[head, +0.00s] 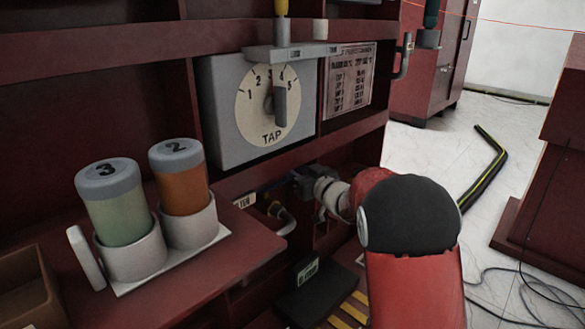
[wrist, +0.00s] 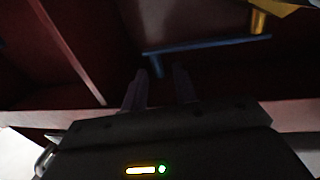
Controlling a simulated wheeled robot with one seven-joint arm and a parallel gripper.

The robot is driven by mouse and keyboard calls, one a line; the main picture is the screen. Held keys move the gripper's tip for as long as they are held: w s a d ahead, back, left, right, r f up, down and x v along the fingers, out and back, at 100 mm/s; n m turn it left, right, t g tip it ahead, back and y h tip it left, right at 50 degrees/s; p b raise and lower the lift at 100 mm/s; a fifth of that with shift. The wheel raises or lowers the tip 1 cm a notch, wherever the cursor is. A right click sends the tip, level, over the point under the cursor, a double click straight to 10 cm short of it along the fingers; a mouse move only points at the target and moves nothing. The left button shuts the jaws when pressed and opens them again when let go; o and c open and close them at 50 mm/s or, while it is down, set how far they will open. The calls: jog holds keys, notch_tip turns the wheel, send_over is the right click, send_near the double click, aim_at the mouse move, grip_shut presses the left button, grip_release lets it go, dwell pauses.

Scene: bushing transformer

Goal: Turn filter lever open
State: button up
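A blue bar-shaped lever (wrist: 215,44) runs across the upper part of the wrist view, with a yellow fitting (wrist: 258,20) at its right end. The arm hides much of this area.
The tap dial (head: 269,104) is above. A holder (head: 138,262) with two jars stands left on the red shelf. Red cabinet walls enclose the bay; open floor lies right.

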jog(key=shift+x, duration=1.2)
grip_shut()
